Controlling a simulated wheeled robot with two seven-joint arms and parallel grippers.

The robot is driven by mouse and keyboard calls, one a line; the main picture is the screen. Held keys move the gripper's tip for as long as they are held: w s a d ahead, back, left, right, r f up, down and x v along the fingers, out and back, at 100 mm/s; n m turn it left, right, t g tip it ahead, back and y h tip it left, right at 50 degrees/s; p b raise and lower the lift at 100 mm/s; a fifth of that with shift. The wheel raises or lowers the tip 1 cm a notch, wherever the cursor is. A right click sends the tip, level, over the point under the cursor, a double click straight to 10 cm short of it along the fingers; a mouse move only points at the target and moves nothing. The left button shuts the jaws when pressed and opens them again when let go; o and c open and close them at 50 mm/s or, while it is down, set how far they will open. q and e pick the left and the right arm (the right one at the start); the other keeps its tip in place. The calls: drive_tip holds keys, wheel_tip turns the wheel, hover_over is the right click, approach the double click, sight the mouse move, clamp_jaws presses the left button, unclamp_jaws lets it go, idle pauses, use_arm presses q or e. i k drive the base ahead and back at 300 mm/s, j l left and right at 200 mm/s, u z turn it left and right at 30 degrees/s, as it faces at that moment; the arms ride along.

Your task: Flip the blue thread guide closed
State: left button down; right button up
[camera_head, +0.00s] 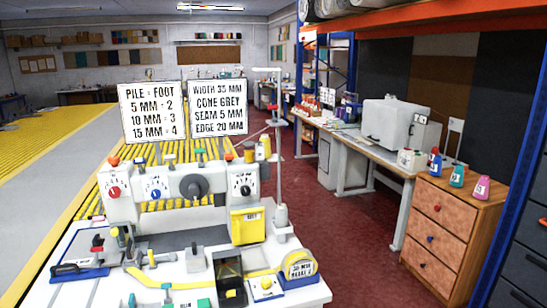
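The rug binding machine (185,197) stands on a white table at the lower left of the head view. Its front carries a red dial (114,191), a blue dial (154,187) and a large dark handwheel (193,187). Small coloured parts sit along its top edge, including an orange one (114,161) and a green one (198,152). I cannot tell which small part is the blue thread guide, or whether it is open or closed. Neither of my grippers is in view.
Two text signs (218,108) stand behind the machine. A yellow box (246,225), a tape roll (298,267) and a thread stand (278,150) are at the table's right. Red floor lies between it and a wooden drawer cabinet (445,225) holding several bottles.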

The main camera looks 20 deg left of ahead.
sight(137, 161)
drive_tip(key=u, duration=1.4)
